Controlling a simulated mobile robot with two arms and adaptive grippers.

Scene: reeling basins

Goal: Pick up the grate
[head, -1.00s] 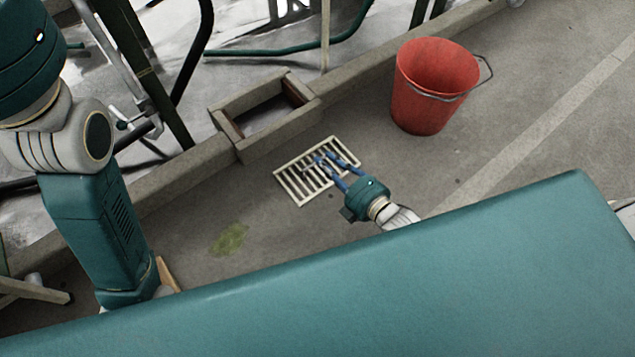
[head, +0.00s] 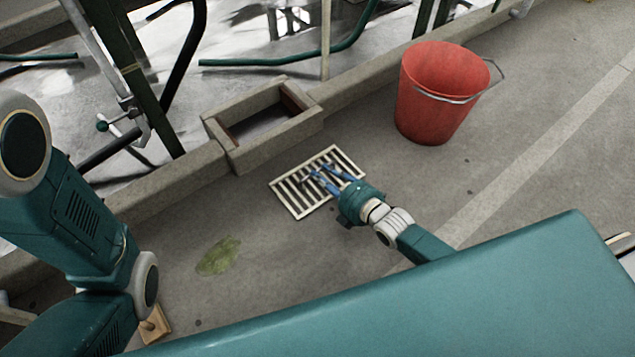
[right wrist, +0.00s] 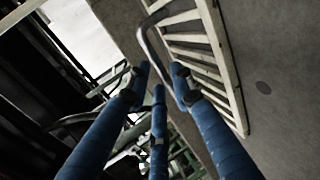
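The grate (head: 292,203), a pale slatted rectangle, appears to lie on the concrete floor in the middle of the head view. In the right wrist view, its slats and frame (right wrist: 231,80) fill the upper right, and its grey loop handle (right wrist: 150,52) passes between my fingers. My right gripper (head: 322,176) is over the grate. Its three blue fingers (right wrist: 158,78) stand apart around the handle, with gaps between the tips; firm contact cannot be told. My left arm shows at the left of the head view, but its gripper is out of view.
A red bucket (head: 432,110) with a wire handle stands right of the grate. A square concrete curb (head: 282,142) frames an opening behind it, beside a long low kerb (head: 180,182). A green stain (head: 219,256) marks the floor at left.

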